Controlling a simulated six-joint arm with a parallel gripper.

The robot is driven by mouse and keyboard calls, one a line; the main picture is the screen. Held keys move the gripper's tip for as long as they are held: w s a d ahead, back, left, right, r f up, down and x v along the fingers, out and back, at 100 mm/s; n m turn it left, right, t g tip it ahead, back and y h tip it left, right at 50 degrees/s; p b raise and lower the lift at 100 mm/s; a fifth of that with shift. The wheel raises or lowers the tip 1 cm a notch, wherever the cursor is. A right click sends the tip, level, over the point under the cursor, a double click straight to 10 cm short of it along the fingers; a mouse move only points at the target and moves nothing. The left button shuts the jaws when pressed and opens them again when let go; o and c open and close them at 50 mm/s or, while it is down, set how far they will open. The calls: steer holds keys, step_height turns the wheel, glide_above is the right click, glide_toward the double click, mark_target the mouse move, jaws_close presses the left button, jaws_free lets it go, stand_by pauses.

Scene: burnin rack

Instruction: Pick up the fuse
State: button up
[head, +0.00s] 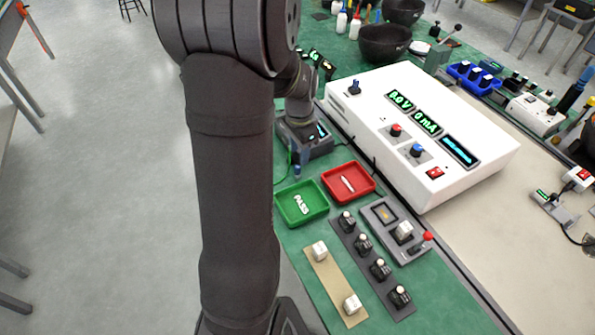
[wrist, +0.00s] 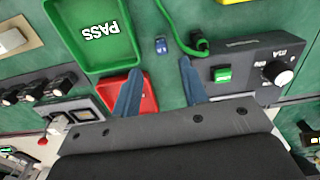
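A small blue fuse (wrist: 161,45) lies on the green mat in the wrist view, just right of the green PASS tray (wrist: 95,38). My gripper (wrist: 160,65) is open and empty, its two blue fingers spread wide. In the picture, the fuse lies a little beyond the fingertips and roughly midway between them. I cannot tell the height of the fingers above it. In the head view my arm covers part of the area, and the small blue shape below my wrist may be the fuse or a fingertip.
The red tray (head: 348,184) stands beside the green tray (head: 301,204). A green cable (wrist: 190,42) and a dark box with a knob (wrist: 262,65) are close on the right. A large white power unit (head: 430,130) stands to the right in the head view.

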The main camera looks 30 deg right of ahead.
mark_target(298, 166)
steer(key=shift+w+a+f, duration=0.1)
steer(key=shift+f, duration=1.45)
steer(key=shift+w+a+f, duration=0.1)
steer(key=shift+f, duration=1.4)
steer(key=shift+c, duration=0.2)
jaws_close()
